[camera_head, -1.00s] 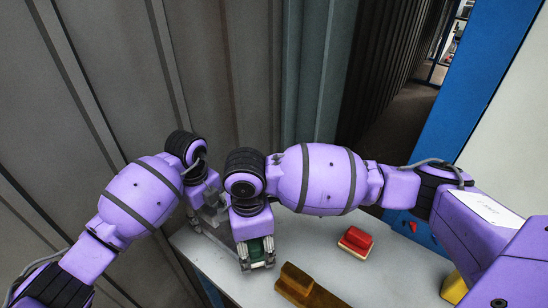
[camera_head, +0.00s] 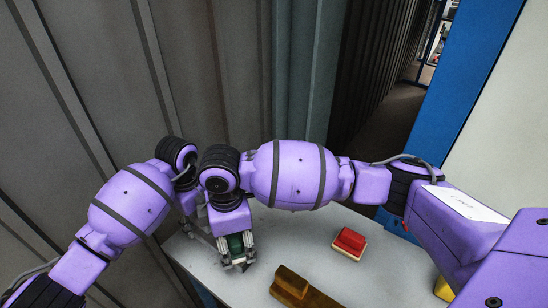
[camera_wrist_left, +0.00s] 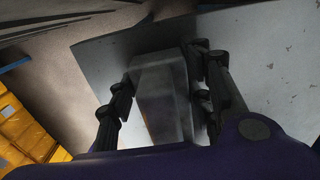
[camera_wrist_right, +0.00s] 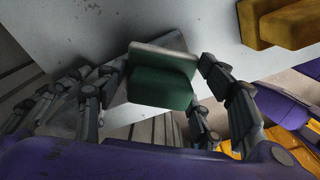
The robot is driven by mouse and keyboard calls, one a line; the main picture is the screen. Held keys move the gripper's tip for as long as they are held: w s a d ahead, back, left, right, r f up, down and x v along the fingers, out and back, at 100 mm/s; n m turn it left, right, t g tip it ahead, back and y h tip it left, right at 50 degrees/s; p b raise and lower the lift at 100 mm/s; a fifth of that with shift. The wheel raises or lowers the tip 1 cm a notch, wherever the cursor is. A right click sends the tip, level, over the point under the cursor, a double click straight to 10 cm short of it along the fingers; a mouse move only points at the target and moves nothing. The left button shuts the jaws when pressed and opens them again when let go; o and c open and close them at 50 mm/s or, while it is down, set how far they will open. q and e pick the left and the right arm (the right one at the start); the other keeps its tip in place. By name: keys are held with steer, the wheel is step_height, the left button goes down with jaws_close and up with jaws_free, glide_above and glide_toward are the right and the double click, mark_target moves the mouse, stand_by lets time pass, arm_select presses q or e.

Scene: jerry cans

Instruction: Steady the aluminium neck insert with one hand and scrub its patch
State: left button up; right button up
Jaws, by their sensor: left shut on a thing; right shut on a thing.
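The aluminium neck insert (camera_wrist_left: 160,95) is a dull grey angular block between the fingers of my left gripper (camera_wrist_left: 160,100), which is shut on it just above the table. Its grey side also shows in the right wrist view (camera_wrist_right: 177,42). My right gripper (camera_head: 238,264) is shut on a green scrubber (camera_wrist_right: 160,88) with a pale layer on its far side. The green also shows in the head view (camera_head: 235,243). The pale layer lies against or very close to the insert; contact is unclear. The insert's patch is hidden. In the head view my right gripper largely covers the left one.
A red block with a cream base (camera_head: 349,243) lies on the grey table (camera_head: 290,235), right of my grippers. A brown block (camera_head: 303,290) lies at the front. A grey ribbed wall (camera_head: 240,80) rises close behind. The table between blocks and grippers is clear.

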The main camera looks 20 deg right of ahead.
steer(key=shift+w+a, duration=0.1)
steer(key=shift+w, duration=0.05)
steer(key=shift+w+a, duration=0.4)
steer(key=shift+w, duration=0.1)
arm_select(q)
steer(key=shift+s+f, duration=0.1)
arm_select(e)
steer(key=shift+r, duration=4)
steer(key=shift+s+d, duration=0.1)
steer(key=s+d+r, duration=0.4)
steer(key=s, duration=0.2)
steer(key=shift+s+d, duration=0.2)
steer(key=shift+d, duration=0.1)
arm_select(q)
steer(key=o, duration=1.4)
steer(key=shift+c, duration=0.2)
